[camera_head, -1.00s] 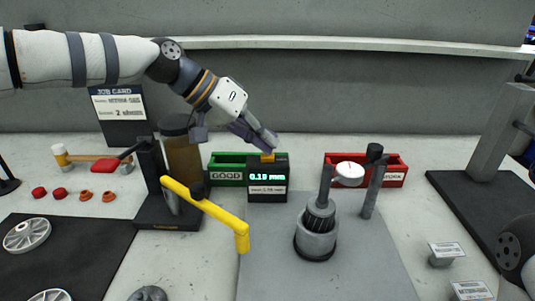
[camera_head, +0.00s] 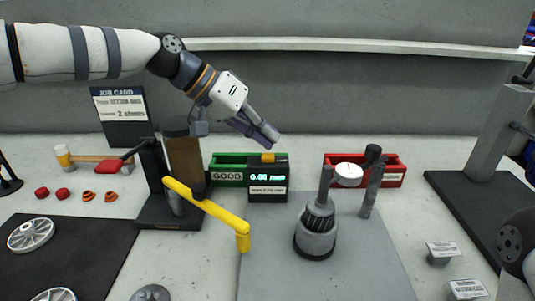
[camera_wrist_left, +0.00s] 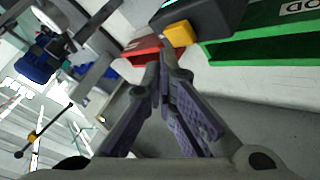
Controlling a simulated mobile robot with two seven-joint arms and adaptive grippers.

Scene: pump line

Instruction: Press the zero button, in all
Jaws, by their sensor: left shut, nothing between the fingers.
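The yellow zero button (camera_head: 267,157) sits on top of the dark readout box (camera_head: 267,194), whose green display appears to read 0.00 mm. My left gripper (camera_head: 270,139) is shut and empty. Its fingertips are a little above the button, with a visible gap between them. In the left wrist view the yellow button (camera_wrist_left: 180,33) on the dark box (camera_wrist_left: 212,14) is beyond the closed fingers (camera_wrist_left: 160,75), apart from them. My right gripper is not in view.
A green GOOD bin (camera_head: 227,176) stands behind the box, and a red bin (camera_head: 394,174) is to the right. A yellow lever (camera_head: 204,205) on a dark press stands at left front. A gauge stand with a white dial (camera_head: 349,174) is at right.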

